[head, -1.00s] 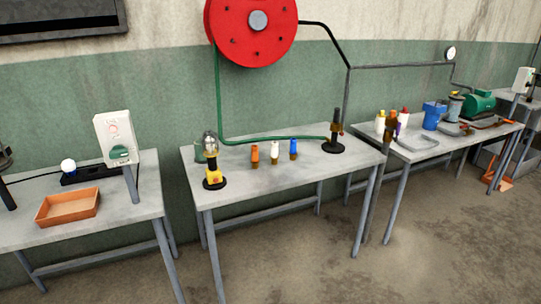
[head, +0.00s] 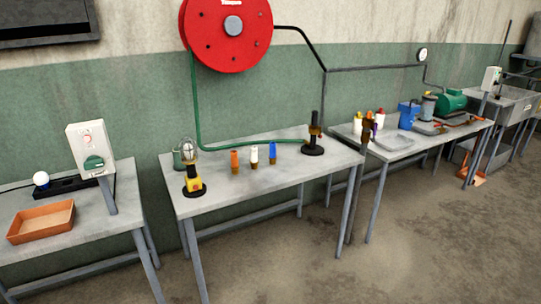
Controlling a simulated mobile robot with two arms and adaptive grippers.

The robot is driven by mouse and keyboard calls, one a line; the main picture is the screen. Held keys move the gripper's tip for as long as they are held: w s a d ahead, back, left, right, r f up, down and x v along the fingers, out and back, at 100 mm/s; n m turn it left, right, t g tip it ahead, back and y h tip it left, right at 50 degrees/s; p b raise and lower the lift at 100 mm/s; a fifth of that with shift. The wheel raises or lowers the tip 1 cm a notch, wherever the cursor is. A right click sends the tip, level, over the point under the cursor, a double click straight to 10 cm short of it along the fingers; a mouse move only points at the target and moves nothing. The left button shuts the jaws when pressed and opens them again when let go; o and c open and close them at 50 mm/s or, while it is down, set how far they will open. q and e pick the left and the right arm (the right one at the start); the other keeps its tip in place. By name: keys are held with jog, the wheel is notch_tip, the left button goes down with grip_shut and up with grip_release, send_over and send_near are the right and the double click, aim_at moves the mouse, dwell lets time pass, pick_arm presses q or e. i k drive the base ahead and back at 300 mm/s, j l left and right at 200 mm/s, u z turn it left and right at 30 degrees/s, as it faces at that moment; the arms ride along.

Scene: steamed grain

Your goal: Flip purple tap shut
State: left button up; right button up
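A small purple spot (head: 373,131) shows beside the brown fitting (head: 367,131) on the upright pipe at the left end of the right-hand table. It is too small to tell whether it is a tap lever or how it is turned. Another brown fitting (head: 315,130) stands on a black base on the middle table, with no purple visible on it. Neither of my grippers is in view.
The middle table (head: 225,199) holds orange, white and blue nozzles and a yellow lamp. The concrete floor (head: 380,270) in front is clear.

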aim_at(373, 140)
jog(key=i+l+z, duration=0.1)
jog(key=i+l, duration=0.2)
jog(key=i, duration=0.35)
jog(key=i+l+z, duration=0.15)
jog(key=i, duration=0.55)
jog(key=i+l+z, duration=0.1)
jog(key=i+l, duration=0.15)
jog(key=i, duration=0.45)
jog(key=i+l+z, duration=0.1)
jog(key=i, duration=0.6)
